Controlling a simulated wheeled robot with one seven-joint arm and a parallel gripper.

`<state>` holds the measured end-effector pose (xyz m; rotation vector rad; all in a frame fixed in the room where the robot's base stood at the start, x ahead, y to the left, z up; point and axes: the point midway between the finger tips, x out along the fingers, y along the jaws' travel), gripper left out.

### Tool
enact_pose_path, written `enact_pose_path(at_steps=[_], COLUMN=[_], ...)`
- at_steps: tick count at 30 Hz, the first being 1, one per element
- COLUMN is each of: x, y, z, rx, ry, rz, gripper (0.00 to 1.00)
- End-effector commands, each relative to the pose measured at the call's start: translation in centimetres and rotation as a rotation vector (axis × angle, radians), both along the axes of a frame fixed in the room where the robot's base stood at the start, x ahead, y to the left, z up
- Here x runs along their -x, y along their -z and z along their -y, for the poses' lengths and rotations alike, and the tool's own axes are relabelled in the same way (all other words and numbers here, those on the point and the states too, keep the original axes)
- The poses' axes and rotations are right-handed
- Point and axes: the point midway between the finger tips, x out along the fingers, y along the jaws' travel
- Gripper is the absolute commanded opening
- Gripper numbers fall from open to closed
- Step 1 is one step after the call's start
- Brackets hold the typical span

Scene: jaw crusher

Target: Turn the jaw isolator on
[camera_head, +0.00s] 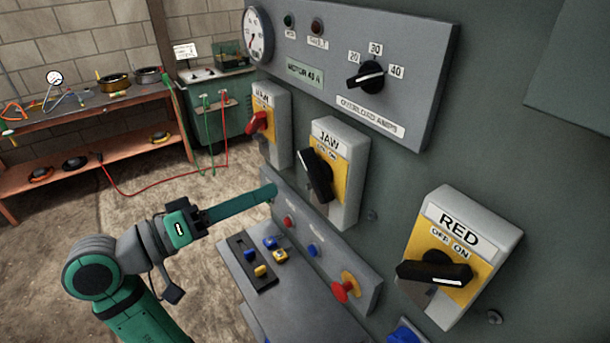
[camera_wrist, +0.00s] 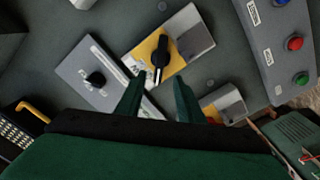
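The jaw isolator (camera_head: 350,185) is a grey box with a yellow plate marked JAW, left of centre on the grey machine wall. Its black handle (camera_head: 318,175) stands near upright, tilted, its top towards the left, under small OFF and ON labels. My gripper (camera_head: 272,193) is below and left of it, apart from the handle. In the wrist view a yellow-plated isolator (camera_wrist: 190,40), which looks like the jaw one, lies beyond my gripper (camera_wrist: 158,95). Its two green fingers are spread with nothing between them.
The isolator with a red handle (camera_head: 257,122) is to the left, the RED isolator (camera_head: 490,235) to the right. The overload dial panel (camera_head: 420,60) is above. A button console (camera_head: 325,262) sits below. A workbench (camera_head: 90,115) stands behind; floor between is open.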

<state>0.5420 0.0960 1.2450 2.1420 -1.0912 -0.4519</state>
Motion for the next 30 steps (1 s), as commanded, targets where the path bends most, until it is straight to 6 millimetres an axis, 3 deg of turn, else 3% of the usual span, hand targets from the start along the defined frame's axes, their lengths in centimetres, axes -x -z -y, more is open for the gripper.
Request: enact_pose_path(at_steps=[18,30], x=[-5.4,-6.2], y=[0.0,0.0], z=[7.5,8.6], rx=[0.001,0.001], ry=[0.003,-0.001], rz=[-0.001,0.0], gripper=[0.34,0.34])
